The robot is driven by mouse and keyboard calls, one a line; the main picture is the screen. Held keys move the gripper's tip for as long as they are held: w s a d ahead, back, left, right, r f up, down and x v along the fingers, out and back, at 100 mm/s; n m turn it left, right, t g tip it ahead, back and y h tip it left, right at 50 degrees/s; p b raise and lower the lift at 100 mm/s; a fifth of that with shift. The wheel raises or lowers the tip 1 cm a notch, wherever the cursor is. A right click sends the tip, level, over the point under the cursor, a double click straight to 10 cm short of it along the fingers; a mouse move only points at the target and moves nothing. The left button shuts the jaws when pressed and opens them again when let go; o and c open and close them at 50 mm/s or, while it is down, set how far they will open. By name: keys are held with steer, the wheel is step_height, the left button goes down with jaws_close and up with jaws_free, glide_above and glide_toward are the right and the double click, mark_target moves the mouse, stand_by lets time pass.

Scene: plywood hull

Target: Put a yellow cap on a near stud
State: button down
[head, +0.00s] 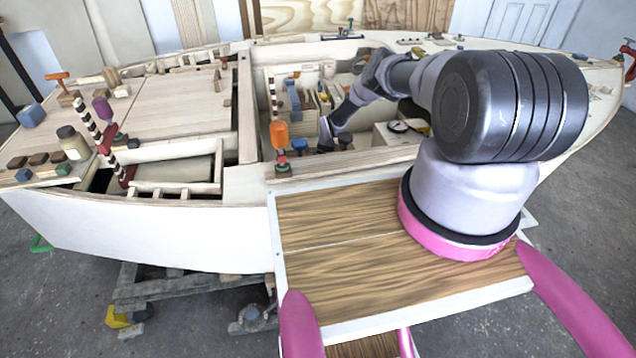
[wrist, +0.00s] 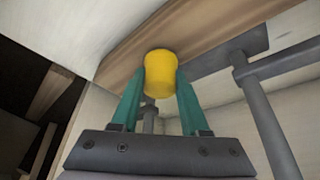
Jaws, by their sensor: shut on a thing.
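My gripper (wrist: 162,82) shows in the wrist view with its two green fingers closed on the sides of a yellow cap (wrist: 159,73). The cap is held between the fingertips, in front of a brown wooden beam. A thin grey rod (wrist: 150,119) shows below the cap, between the fingers; I cannot tell whether it touches the cap or is a stud. In the head view my gripper is down inside the open hull, mostly hidden, and the held cap cannot be made out. I cannot pick out the near stud for certain.
A grey T-shaped metal piece (wrist: 256,95) stands right of the fingers in the wrist view. The wooden beam (wrist: 125,62) runs close above them. In the head view, an orange-topped post (head: 280,134) stands at the opening's near edge. Wooden parts fill the cockpit.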

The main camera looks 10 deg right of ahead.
steer(key=shift+f, duration=0.25)
steer(key=shift+f, duration=0.15)
steer(key=shift+c, duration=2)
jaws_free()
steer(key=v, duration=1.2)
steer(key=shift+r, duration=0.2)
